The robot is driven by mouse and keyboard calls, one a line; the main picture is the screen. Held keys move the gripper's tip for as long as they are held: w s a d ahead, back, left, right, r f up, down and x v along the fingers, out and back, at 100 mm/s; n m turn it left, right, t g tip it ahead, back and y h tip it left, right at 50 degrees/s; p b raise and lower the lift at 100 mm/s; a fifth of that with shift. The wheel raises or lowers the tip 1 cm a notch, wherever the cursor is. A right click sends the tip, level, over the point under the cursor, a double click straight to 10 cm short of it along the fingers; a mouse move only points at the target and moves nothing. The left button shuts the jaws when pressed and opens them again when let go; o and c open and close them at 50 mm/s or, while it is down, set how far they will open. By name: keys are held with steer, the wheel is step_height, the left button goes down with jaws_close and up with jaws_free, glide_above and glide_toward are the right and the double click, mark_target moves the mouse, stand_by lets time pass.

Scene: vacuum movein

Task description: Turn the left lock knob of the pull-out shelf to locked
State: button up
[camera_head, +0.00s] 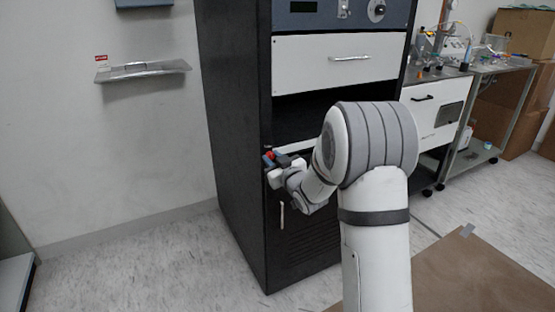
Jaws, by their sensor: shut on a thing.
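My gripper (270,159) is at the left front edge of the black cabinet (238,180), at the height of the pull-out shelf. A small red part, likely the left lock knob (268,155), shows at the jaws, and the gripper is shut on it. The knob's turn angle is too small to tell. The pull-out shelf (293,149) shows as a light strip just right of the gripper, below a dark opening. My arm hides most of the shelf and its right side.
A white drawer (335,60) with a handle is above the opening. A vertical handle (281,214) is on the cabinet's lower door. A metal wall shelf (143,70) hangs at left. A bench (455,85) with equipment stands at right. The floor left of the cabinet is clear.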

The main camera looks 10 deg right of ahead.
steer(key=shift+d, duration=0.3)
steer(key=shift+a, duration=0.1)
jaws_close()
steer(key=shift+r+m, duration=0.1)
steer(key=shift+m, duration=1.1)
steer(key=m+p, duration=0.1)
steer(key=m, duration=0.5)
steer(key=shift+r, duration=0.15)
steer(key=m+p, duration=0.1)
steer(key=m, duration=0.3)
steer(key=shift+w+m, duration=0.1)
steer(key=shift+m, duration=0.3)
steer(key=m+p, duration=0.2)
steer(key=m, duration=0.2)
steer(key=shift+m, duration=0.3)
